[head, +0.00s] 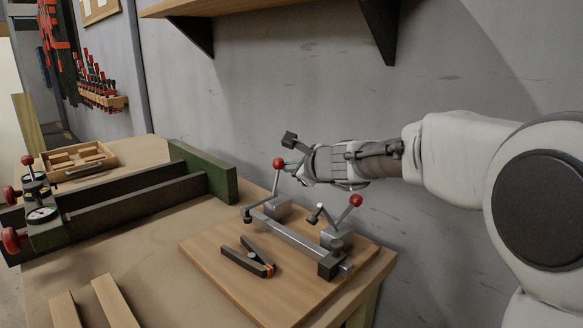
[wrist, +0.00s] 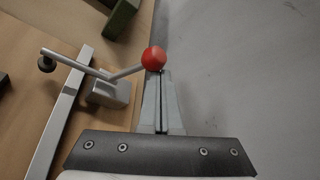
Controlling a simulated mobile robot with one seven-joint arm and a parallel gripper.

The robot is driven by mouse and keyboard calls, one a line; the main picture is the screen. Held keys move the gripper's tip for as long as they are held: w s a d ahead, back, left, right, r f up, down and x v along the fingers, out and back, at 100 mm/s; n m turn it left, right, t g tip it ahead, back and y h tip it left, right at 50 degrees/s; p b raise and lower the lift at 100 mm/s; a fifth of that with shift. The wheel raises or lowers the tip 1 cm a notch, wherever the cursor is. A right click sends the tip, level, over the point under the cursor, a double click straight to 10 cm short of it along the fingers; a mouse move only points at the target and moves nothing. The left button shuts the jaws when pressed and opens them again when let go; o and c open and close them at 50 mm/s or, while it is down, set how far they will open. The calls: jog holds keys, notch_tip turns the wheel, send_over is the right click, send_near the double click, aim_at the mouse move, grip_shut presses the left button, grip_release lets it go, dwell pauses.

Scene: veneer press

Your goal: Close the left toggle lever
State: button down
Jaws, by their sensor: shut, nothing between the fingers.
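The left toggle lever (head: 275,183) stands up from its grey clamp base (head: 279,208), with a red ball (head: 279,163) on top. Its clamp arm with a dark tip (head: 247,214) reaches left over the metal bar (head: 290,236). In the wrist view the red ball (wrist: 154,58) lies at the ends of my fingers. My gripper (head: 291,169) is shut and empty, pointing left close beside the ball. The wrist view also shows my gripper (wrist: 161,75). I cannot tell whether the fingertips touch the ball. The right toggle lever (head: 347,213) also stands raised, tilted right, with its own red ball.
The clamps sit on a wooden board (head: 225,262) at the bench's right end. A dark hand clamp (head: 248,258) with orange parts lies on it. A green-ended press (head: 205,172) is to the left. A grey wall rises close behind, with a shelf (head: 230,8) above.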

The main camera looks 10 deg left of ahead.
jog(key=p+v, duration=0.3)
jog(key=v, duration=1.4)
jog(key=s+d+f+n+g+h, duration=0.2)
jog(key=s+d+f+n+h, duration=0.35)
jog(key=s+d+n, duration=0.55)
jog(key=s+d+f+n+g+h, duration=0.35)
jog(key=s+d+f+n, duration=0.25)
jog(key=s+d+n, duration=0.6)
notch_tip(320, 180, up, 21)
jog(key=s+a+m+p, duration=0.1)
jog(key=a+m+p, duration=0.1)
jog(key=p, duration=1.9)
jog(key=shift+a+m+t, duration=0.25)
jog(key=shift+m+t, duration=0.2)
jog(key=shift+m, duration=0.35)
